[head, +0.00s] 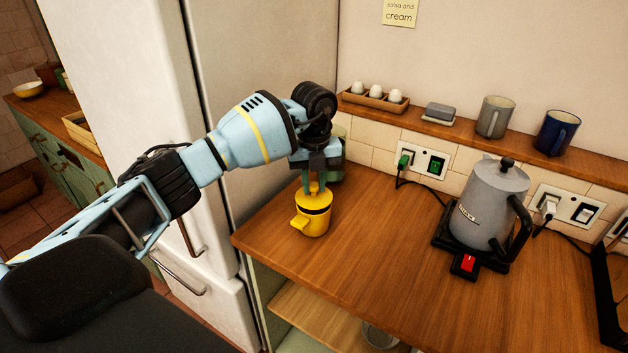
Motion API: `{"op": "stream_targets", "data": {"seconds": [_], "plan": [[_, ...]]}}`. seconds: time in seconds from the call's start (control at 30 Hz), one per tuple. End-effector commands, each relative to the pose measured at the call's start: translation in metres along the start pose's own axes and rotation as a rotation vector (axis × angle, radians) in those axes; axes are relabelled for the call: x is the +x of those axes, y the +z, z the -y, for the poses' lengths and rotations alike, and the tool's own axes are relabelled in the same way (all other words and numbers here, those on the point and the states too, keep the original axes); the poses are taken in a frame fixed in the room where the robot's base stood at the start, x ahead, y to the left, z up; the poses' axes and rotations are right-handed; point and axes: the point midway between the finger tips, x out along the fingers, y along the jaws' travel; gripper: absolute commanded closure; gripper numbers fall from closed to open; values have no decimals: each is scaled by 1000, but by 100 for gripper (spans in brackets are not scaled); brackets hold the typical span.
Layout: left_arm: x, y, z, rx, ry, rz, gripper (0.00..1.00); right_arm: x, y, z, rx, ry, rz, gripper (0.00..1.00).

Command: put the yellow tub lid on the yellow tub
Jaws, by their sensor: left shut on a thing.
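The yellow tub (312,223) stands upright on the wooden counter near its left end, with a side handle pointing to the left front. The yellow tub lid (316,199) is at the top of the tub, lined up over its mouth. A dark band shows between lid and tub, and I cannot tell whether the lid rests on the rim or hovers just above it. My left gripper (313,184) points down from above and is shut on the lid's knob. My right gripper is not in view.
A grey kettle (487,207) stands on its base to the right on the counter (380,258). A shelf along the wall holds an egg tray (374,101), a grey mug (495,117) and a blue mug (557,132). The fridge (260,60) is at the left. The counter between tub and kettle is clear.

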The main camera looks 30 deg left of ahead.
Motion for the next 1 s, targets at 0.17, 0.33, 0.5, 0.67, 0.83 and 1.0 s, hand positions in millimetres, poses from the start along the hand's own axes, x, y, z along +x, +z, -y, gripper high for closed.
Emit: {"op": "stream_targets", "data": {"seconds": [0.17,0.33,0.5,0.67,0.83,1.0], "plan": [[3,0,0,0,1,-1,98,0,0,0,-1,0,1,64],[7,0,0,0,1,-1,98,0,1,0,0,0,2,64],[11,0,0,0,1,-1,98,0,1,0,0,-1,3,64],[14,0,0,0,1,-1,98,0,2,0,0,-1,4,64],[18,0,0,0,0,-1,98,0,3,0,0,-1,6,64],[21,0,0,0,1,-1,98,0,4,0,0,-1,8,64]]}}
